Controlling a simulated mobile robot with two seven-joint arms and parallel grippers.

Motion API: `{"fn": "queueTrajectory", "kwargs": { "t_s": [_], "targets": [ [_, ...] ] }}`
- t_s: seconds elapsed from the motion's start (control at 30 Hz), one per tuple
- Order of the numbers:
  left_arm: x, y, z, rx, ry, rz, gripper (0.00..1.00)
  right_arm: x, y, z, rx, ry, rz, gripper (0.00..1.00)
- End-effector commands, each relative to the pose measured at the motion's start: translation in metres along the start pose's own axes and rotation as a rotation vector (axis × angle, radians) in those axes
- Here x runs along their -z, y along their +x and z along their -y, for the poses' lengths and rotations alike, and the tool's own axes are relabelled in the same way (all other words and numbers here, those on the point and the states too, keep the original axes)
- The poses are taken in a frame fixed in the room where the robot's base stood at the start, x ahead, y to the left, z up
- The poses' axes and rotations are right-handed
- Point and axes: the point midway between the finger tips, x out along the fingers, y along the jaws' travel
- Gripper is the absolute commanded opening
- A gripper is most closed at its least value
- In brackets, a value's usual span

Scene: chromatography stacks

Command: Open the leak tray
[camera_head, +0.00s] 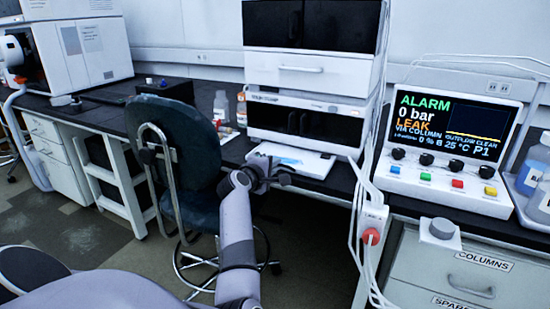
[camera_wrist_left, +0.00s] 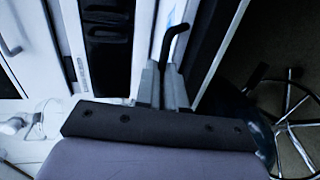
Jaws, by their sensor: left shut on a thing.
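The leak tray (camera_head: 314,162) is the white tray at the bottom of the instrument stack, sticking out over the bench's front edge. A blue patch shows on its surface. My left gripper (camera_head: 272,172) is at the tray's front left in the head view. In the left wrist view my left gripper (camera_wrist_left: 164,80) has its fingers shut on a dark bent handle (camera_wrist_left: 174,38) at the tray's front edge. The fingers hide part of the handle. The right gripper is not in view.
The instrument stack (camera_head: 312,62) stands above the tray. A dark chair (camera_head: 178,140) is close to the left of my arm. The alarm console (camera_head: 450,140) reads "LEAK" at right. White cables (camera_head: 362,170) hang just right of the tray. Floor space under the tray is open.

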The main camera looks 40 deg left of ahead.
Motion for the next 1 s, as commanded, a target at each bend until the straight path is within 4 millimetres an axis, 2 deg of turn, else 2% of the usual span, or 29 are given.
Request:
{"fn": "queueTrajectory", "kwargs": {
  "t_s": [0.37,0.4,0.47,0.8,1.0],
  "targets": [
    [0.000,-0.003,0.000,-0.002,0.000,0.000,0.00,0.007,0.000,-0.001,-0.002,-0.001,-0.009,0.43],
    [0.000,-0.003,0.000,-0.001,0.000,0.000,0.15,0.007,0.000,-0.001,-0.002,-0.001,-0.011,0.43],
    [0.000,-0.003,0.000,-0.002,0.000,0.000,0.34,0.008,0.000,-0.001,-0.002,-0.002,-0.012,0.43],
    [0.000,-0.004,0.000,-0.002,0.000,0.000,0.34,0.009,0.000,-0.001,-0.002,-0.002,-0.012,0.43],
    [0.000,-0.020,-0.001,-0.002,0.001,-0.001,0.34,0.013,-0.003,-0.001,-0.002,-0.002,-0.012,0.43]
  ]
}}
